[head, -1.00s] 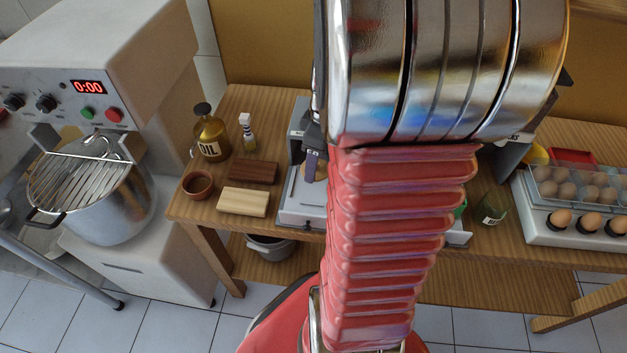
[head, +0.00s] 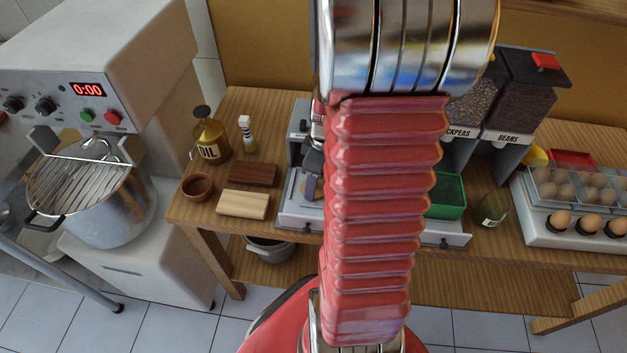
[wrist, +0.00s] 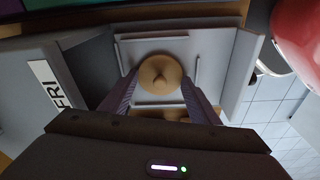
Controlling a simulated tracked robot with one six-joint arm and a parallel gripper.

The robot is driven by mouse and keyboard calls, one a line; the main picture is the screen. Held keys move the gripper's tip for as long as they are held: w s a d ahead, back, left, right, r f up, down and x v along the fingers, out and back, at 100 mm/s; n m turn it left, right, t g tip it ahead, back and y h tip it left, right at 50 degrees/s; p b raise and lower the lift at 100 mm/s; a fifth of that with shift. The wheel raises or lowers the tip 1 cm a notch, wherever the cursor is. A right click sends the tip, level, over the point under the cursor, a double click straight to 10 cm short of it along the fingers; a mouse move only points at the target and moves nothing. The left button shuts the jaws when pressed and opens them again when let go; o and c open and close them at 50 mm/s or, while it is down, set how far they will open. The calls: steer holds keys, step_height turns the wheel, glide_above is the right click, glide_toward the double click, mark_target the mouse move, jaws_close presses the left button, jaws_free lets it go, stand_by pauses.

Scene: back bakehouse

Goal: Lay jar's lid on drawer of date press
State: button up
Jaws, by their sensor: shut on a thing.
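The jar's lid (wrist: 155,72) is a round tan disc with a small knob, seen from above in the wrist view. My gripper (wrist: 159,80) is shut on it, one finger on each side. The lid is over the pale drawer (wrist: 212,45) of the date press, between raised strips; I cannot tell whether it touches the drawer floor. The grey date press (wrist: 85,75) bears a label reading FRI. In the head view the drawer (head: 298,221) is pulled out, and my gripper (head: 312,186) is over it. My arm hides part of the press, and the lid is hardly visible there.
To the right are a green bin (head: 448,197), a labelled glass jar (head: 492,210) without a visible lid, and an egg tray (head: 575,225).

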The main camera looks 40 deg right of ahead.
steer(key=o, duration=0.7)
steer(key=shift+o, duration=0.2)
steer(key=shift+r, duration=0.15)
step_height(320, 180, up, 12)
steer(key=s, duration=0.1)
steer(key=shift+s+d+f, duration=0.15)
steer(key=shift+d+f, duration=0.05)
steer(key=shift+d, duration=0.15)
stand_by(0.3)
